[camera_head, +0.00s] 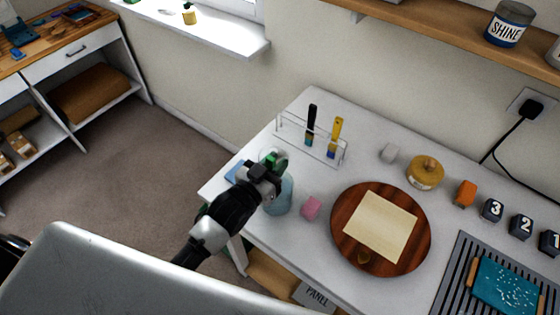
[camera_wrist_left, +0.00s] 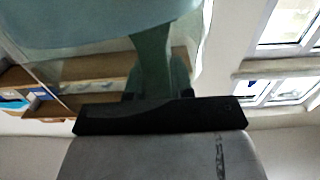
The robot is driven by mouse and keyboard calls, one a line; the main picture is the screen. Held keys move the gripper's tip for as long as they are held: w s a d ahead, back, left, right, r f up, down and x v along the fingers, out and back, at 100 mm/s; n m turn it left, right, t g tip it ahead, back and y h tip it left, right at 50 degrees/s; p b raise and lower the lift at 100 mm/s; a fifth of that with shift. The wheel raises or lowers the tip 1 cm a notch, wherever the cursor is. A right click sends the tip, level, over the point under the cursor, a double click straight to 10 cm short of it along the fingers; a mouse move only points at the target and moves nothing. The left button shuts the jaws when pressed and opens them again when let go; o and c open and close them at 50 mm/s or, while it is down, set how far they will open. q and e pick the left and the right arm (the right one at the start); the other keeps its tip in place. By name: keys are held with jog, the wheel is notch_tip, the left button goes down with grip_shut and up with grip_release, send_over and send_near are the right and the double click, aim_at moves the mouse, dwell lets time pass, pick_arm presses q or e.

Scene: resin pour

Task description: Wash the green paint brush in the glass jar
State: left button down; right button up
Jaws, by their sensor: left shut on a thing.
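My left gripper (camera_head: 268,174) is at the glass jar (camera_head: 283,199), which holds bluish water and stands near the left edge of the white table. It is shut on the green paint brush (camera_head: 281,160), of which only a bit of green shows by the fingers. In the left wrist view the green handle (camera_wrist_left: 152,58) runs from the fingers to the bluish jar (camera_wrist_left: 90,25). The gripper and arm hide part of the jar, and the bristles cannot be made out. My right gripper is out of view.
A clear rack (camera_head: 340,153) holds a black brush (camera_head: 311,118) and a yellow brush (camera_head: 336,131) behind the jar. A pink block (camera_head: 311,208) is close on the right. Beyond it is a round wooden board (camera_head: 345,248) with a cream sheet (camera_head: 382,226).

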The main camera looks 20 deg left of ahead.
pick_arm(q)
notch_tip(320, 180, up, 8)
jog(key=d+p, duration=0.1)
jog(key=p, duration=0.7)
jog(key=shift+s+r, duration=0.25)
jog(key=shift+s, duration=0.05)
jog(key=shift+d+r, duration=0.1)
dwell(0.6)
jog(key=shift+r+p, duration=0.75)
jog(key=shift+r, duration=2.15)
